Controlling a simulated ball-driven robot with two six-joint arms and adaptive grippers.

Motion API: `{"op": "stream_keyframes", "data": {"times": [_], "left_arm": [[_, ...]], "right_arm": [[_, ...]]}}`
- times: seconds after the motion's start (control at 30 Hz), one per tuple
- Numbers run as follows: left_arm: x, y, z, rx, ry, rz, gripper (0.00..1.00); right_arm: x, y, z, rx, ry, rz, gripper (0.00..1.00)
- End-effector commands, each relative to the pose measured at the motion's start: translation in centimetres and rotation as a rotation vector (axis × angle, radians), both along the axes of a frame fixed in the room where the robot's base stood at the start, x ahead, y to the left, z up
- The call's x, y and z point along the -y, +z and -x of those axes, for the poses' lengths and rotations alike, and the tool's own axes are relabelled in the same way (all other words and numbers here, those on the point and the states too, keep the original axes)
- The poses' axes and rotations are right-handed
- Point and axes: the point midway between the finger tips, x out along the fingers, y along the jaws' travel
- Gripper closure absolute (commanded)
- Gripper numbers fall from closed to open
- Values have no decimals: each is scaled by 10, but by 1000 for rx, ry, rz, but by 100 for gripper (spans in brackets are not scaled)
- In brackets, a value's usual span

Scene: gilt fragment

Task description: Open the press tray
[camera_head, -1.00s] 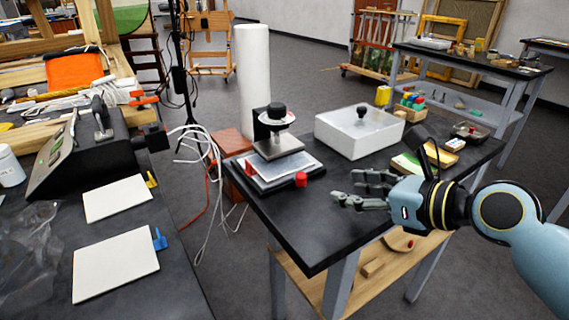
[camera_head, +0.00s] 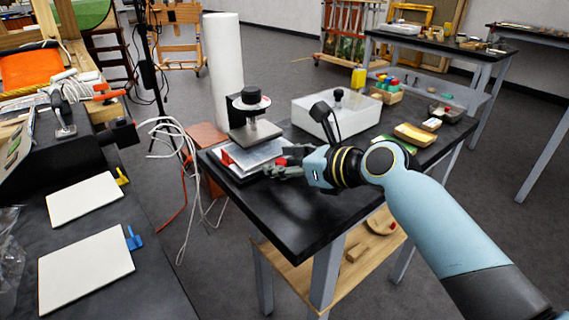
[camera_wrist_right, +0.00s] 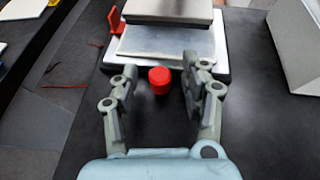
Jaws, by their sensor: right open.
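The press (camera_head: 254,120) stands on the black table, with a black knob on top and a grey pressing block above its tray. The press tray (camera_head: 257,155) is a flat silver plate below that block; it also shows in the right wrist view (camera_wrist_right: 168,42). A red knob (camera_wrist_right: 160,80) sits at the tray's front edge. My right gripper (camera_wrist_right: 157,76) is open, its two fingers on either side of the red knob with gaps to both. In the head view my right gripper (camera_head: 270,171) partly covers the knob. My left gripper is not in view.
A white box (camera_head: 335,115) with a black knob stands right of the press. A white roll (camera_head: 226,70) stands behind it. A red tab (camera_wrist_right: 117,20) is at the tray's left side. The table's front is clear.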

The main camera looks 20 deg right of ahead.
Motion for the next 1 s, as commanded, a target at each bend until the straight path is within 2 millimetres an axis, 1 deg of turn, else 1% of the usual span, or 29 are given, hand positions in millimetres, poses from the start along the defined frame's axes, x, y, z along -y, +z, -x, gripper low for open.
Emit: {"op": "stream_keyframes", "data": {"times": [0.13,0.17,0.5,0.87,0.97,1.0], "left_arm": [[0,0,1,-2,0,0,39],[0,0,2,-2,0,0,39],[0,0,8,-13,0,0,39],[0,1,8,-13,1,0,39],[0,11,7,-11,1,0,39],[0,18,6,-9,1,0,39]], "right_arm": [[0,0,0,0,0,0,54],[0,0,0,0,0,0,56],[0,0,0,0,0,0,100],[1,0,1,-1,0,0,100],[5,2,11,-3,0,1,100],[7,3,18,-4,0,1,100]]}}
